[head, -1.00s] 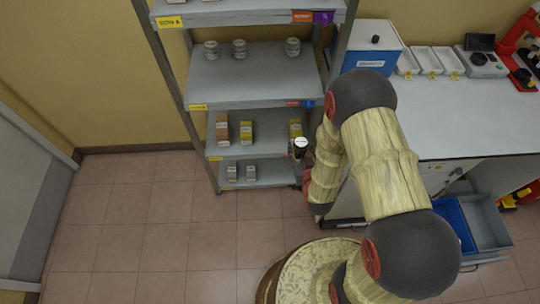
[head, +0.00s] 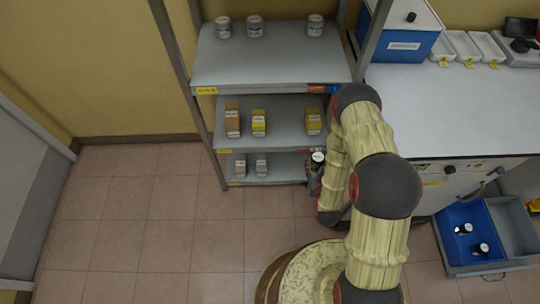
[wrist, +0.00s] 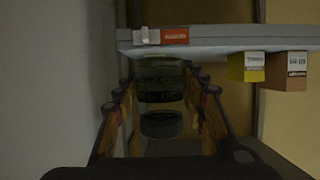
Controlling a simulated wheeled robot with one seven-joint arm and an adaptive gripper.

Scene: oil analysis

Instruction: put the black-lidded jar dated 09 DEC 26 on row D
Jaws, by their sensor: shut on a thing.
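A jar is held upright in my gripper (head: 316,174). In the head view the jar's top (head: 318,157) shows a white label on a dark lid, at the right front corner of the lowest shelf (head: 283,171). In the wrist view the jar (wrist: 160,82) is a dark, translucent body between the two fingers (wrist: 160,108), with a black lid (wrist: 161,125). Its date is not readable. The wrist picture appears upside down, with a shelf edge (wrist: 225,43) close beyond the jar. The lowest shelf holds two small greyish boxes (head: 240,165) (head: 261,164) at its left; its label is unreadable.
The shelf above (head: 285,143) holds orange and yellow boxes (head: 258,122). White jars (head: 255,26) stand higher up. The rack's right post and a white cabinet (head: 437,182) are close to my arm. A blue bin (head: 452,213) with two dark-lidded jars lies at right.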

